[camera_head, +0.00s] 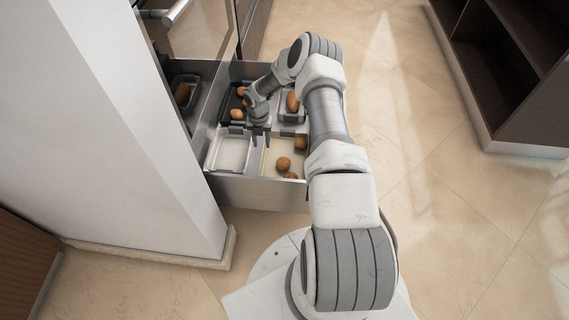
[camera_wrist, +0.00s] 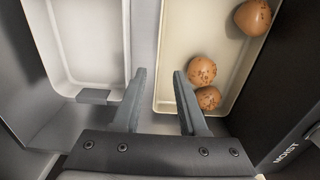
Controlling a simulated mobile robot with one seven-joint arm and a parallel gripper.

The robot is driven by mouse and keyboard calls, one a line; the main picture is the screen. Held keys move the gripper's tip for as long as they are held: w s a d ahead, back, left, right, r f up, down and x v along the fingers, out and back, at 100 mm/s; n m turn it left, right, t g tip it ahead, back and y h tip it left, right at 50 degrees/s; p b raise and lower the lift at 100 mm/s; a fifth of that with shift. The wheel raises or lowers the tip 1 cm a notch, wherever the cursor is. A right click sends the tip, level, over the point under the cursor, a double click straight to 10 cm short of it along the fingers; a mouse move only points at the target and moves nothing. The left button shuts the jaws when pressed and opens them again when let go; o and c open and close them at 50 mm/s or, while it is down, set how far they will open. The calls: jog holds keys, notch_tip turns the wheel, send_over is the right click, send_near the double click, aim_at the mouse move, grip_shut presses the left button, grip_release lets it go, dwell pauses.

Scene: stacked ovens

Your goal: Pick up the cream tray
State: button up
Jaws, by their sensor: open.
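The cream tray (camera_head: 268,165) sits in the open drawer at its near right, with brown speckled rolls in it. The wrist view shows the tray (camera_wrist: 187,35) on the right with three rolls, two touching near its front end and one at the right wall. My gripper (camera_head: 261,138) is open and empty, pointing down into the drawer. In the wrist view, my gripper (camera_wrist: 160,74) straddles the tray's left wall: the right finger appears over the inside, the left over the gap beside it. I cannot tell how far above the rim they are. My arm hides the tray's right part in the head view.
An empty white tray (camera_head: 232,153) lies left of the cream tray. A dark tray (camera_head: 232,101) and another light tray (camera_head: 292,115), both with rolls, sit behind. The steel drawer front (camera_head: 250,192) and a white wall (camera_head: 120,130) bound the space. Floor to the right is clear.

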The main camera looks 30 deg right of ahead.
notch_tip(320, 180, down, 9)
jog(key=b, duration=0.3)
jog(key=shift+w+a+f, duration=0.1)
jog(key=shift+w+f, duration=0.05)
grip_shut()
dwell(1.4)
